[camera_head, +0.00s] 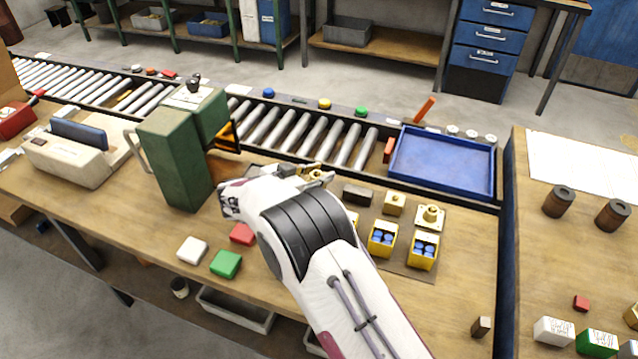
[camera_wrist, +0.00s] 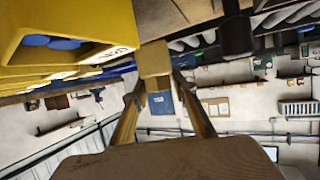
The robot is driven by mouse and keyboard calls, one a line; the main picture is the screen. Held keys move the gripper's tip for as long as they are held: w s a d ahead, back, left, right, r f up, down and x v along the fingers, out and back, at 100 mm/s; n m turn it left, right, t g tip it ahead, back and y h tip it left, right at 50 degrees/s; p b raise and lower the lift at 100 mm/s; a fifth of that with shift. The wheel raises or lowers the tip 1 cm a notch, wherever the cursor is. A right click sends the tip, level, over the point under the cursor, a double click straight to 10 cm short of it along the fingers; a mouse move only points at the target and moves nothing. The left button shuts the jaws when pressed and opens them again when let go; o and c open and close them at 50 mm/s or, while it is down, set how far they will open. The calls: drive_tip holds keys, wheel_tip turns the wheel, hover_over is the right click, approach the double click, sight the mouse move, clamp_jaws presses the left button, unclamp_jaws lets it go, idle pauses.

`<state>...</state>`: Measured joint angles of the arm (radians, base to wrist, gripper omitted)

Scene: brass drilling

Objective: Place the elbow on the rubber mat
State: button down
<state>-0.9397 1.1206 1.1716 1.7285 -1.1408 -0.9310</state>
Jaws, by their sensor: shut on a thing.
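My gripper (camera_head: 308,174) is over the bench beside the conveyor in the head view, partly hidden by my own arm. A small brass piece, seemingly the elbow (camera_head: 317,176), shows at its fingertips. In the wrist view, my gripper's two fingers (camera_wrist: 160,90) close on a tan-brass block-like part (camera_wrist: 154,62), seen end-on, so its full shape is hidden. A dark flat mat-like patch (camera_head: 408,270) shows beneath and in front of the yellow boxes; I cannot tell for sure that it is the rubber mat.
Yellow boxes with blue contents (camera_head: 382,240) stand right of my arm. Behind them are a brass block (camera_head: 394,204), a brass fitting on a pale plate (camera_head: 430,216) and a dark block (camera_head: 357,194). A green machine (camera_head: 178,155) stands left. A blue tray (camera_head: 443,187) is at the back right.

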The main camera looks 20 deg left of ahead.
drive_tip(key=shift+f, duration=1.8)
drive_tip(key=shift+f, duration=0.1)
drive_tip(key=c, duration=1.6)
unclamp_jaws()
drive_tip(key=shift+f, duration=0.1)
drive_tip(key=shift+s+a+r, duration=0.2)
drive_tip(key=shift+s+r, duration=0.1)
drive_tip(key=shift+s, duration=0.1)
drive_tip(key=v, duration=1.1)
drive_tip(key=shift+w+r, duration=0.1)
